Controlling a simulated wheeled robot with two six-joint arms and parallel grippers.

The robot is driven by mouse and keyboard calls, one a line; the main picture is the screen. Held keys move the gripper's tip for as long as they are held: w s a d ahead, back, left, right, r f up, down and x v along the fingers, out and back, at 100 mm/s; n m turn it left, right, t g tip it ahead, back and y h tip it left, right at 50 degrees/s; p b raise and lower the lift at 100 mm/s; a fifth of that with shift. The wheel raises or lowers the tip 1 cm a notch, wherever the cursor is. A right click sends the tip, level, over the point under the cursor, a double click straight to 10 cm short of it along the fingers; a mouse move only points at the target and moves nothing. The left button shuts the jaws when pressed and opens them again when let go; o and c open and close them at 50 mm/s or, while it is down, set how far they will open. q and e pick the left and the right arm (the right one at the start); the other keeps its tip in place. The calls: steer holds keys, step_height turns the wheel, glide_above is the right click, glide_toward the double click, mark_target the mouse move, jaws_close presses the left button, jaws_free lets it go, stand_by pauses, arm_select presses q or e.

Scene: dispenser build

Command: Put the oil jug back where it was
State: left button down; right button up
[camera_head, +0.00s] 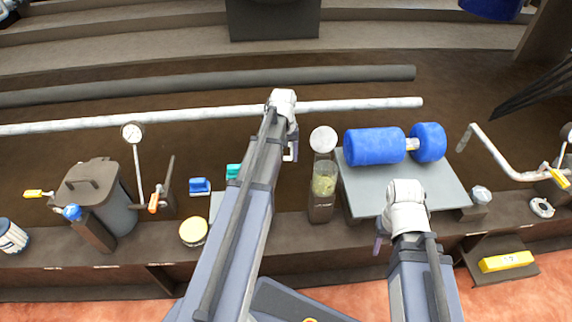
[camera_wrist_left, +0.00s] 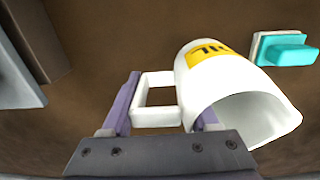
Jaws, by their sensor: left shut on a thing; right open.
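The oil jug (camera_wrist_left: 218,85) is white with a yellow label and shows in the left wrist view, tilted with its open mouth toward the lower right. My left gripper (camera_wrist_left: 160,110) is shut on its square handle (camera_wrist_left: 140,103), one finger on each side. In the head view my left gripper (camera_head: 291,148) is over the bench, left of a clear cylinder (camera_head: 323,185); my arm hides most of the jug there. My right gripper (camera_head: 380,240) is open and empty at the front edge of a grey platform (camera_head: 440,190).
A blue roller (camera_head: 374,146) lies on the platform. A teal block (camera_wrist_left: 287,50) sits near the jug, partly behind my left arm in the head view. A blue block (camera_head: 200,186), a yellow-topped tin (camera_head: 193,231) and a dark lidded canister (camera_head: 95,190) stand further left.

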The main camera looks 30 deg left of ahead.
arm_select(q)
steer(key=shift+f+b, duration=1.35)
steer(key=shift+f, duration=0.3)
steer(key=shift+f, duration=0.15)
steer(key=shift+c, duration=0.7)
jaws_free()
steer(key=r+p, duration=1.2)
steer(key=shift+s+a+r, duration=0.1)
steer(key=shift+a+r, duration=0.1)
